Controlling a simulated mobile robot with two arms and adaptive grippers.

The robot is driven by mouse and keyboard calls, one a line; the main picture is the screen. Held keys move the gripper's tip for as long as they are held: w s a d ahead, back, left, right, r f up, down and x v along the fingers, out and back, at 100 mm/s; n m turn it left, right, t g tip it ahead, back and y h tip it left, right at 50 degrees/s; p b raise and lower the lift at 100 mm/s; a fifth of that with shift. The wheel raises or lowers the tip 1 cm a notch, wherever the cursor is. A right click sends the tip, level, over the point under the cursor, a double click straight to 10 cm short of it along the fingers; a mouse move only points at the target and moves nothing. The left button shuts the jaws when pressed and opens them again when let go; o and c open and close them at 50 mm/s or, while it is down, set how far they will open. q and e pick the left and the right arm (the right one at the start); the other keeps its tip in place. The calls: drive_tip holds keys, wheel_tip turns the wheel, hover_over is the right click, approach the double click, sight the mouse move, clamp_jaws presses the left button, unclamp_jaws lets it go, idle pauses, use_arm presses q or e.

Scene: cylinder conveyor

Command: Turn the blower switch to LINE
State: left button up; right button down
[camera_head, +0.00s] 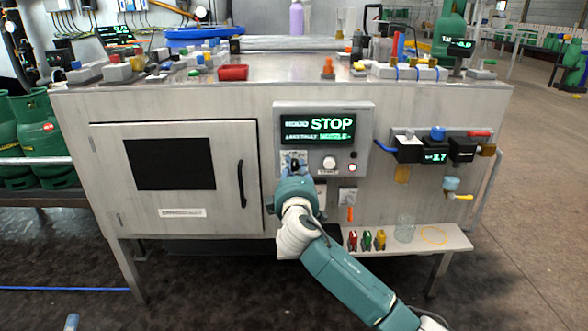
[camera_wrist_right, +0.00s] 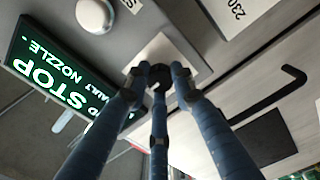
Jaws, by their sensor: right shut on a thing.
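The control panel (camera_head: 364,112) on the cabinet front has a display (camera_head: 318,127) reading STOP, with a last-fault line naming NOZZLE; it also shows in the right wrist view (camera_wrist_right: 55,82). The blower switch (camera_wrist_right: 160,75) is a dark knob on a pale square plate (camera_wrist_right: 165,48), below the display's left part. My right gripper (camera_head: 293,168) reaches it from below and in front. Its blue fingers (camera_wrist_right: 160,88) are shut around the knob and hide much of it. The marks around the knob and its exact pointing are not readable. My left gripper is not in view.
Right of the switch sit a white round button (camera_head: 329,163) and a small red one (camera_head: 352,168). A cabinet door with a black handle (camera_head: 242,184) is at left. A shelf (camera_head: 452,238) juts out at lower right, and valves (camera_head: 437,148) stick out at right.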

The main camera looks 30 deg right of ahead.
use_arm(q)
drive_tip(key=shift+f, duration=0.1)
use_arm(e)
drive_tip(key=shift+f, duration=0.15)
drive_tip(key=c, duration=1.5)
unclamp_jaws()
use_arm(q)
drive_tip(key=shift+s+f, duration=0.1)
use_arm(e)
drive_tip(key=shift+o, duration=0.2)
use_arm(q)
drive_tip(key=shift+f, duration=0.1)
use_arm(e)
drive_tip(key=shift+s, duration=0.1)
drive_tip(key=v, duration=1.2)
